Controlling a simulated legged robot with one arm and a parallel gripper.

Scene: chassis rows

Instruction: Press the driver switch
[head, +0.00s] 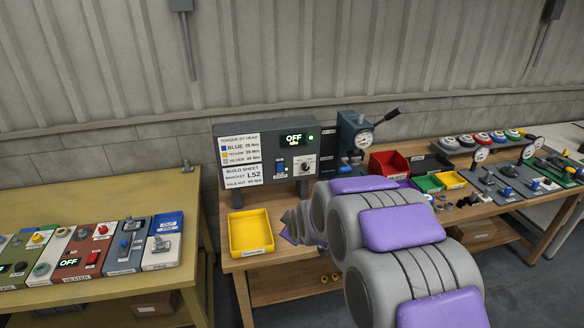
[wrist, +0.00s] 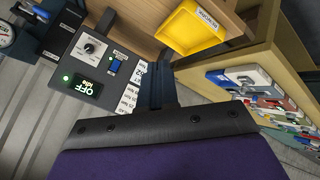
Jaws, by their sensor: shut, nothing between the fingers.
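The driver box (head: 265,155) is a dark grey control unit standing on the wooden bench. Its lit display (head: 294,138) reads OFF, with a small green light beside it. The blue driver switch (head: 281,167) is below the display, left of a round dial (head: 308,168). In the wrist view the box (wrist: 90,75) appears turned, with the blue switch (wrist: 114,66) close to the fingers. My gripper (wrist: 155,65) is shut and empty, apart from the switch. In the head view my arm hides the gripper.
A yellow bin (head: 250,233) stands at the bench's front left. A press with a gauge (head: 357,140) and a red bin (head: 390,164) are right of the box. A table with coloured panels (head: 100,240) is at left, across a gap.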

